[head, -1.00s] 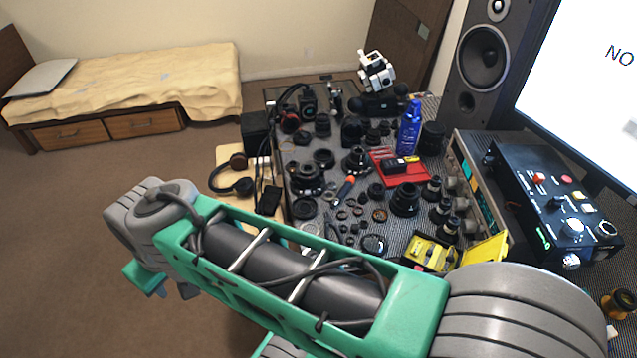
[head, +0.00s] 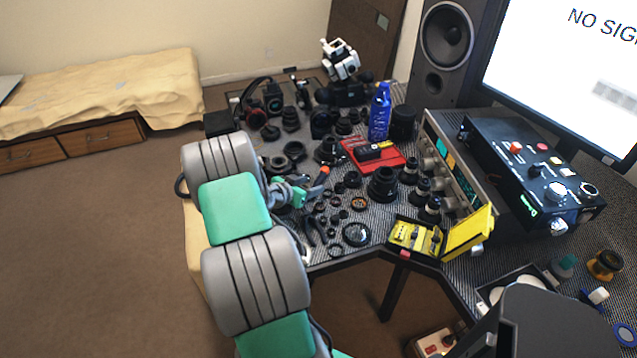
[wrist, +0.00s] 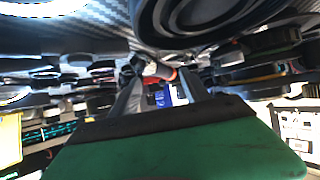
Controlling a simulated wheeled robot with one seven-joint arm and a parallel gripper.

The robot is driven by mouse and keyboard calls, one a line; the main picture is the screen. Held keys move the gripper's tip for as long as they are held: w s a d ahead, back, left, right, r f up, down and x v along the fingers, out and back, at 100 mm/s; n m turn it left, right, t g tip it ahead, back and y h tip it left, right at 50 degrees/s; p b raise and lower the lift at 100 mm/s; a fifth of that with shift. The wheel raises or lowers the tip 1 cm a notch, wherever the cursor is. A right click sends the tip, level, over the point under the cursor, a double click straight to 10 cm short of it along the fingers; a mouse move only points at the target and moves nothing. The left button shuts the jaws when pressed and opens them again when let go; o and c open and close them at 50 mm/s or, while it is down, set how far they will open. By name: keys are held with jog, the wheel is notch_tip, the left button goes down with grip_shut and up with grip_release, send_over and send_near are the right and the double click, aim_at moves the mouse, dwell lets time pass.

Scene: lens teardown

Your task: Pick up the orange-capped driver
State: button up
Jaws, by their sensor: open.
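The orange-capped driver (head: 324,171) lies on the dark patterned table among lens parts. Its orange end shows in the head view, and the rest is partly hidden by my gripper. My gripper (head: 309,189) is low over the table at the driver's near left side. In the wrist view my gripper (wrist: 163,88) is open, with its two fingers apart. The driver's orange-red cap (wrist: 164,75) appears between and beyond the fingers. I cannot tell whether either finger touches it.
Lens barrels and rings crowd the table, with a large lens (head: 382,185) right of the driver. A red tray (head: 390,160), blue bottle (head: 380,112) and open yellow case (head: 416,237) stand around. A black control box (head: 530,170) stands at the right.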

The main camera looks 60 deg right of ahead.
aim_at(315, 185)
jog(key=x, duration=0.3)
jog(key=shift+s+d+f, duration=0.2)
jog(key=shift+d, duration=0.05)
jog(key=shift+c, duration=0.4)
jog(key=shift+w+a, duration=0.1)
grip_shut()
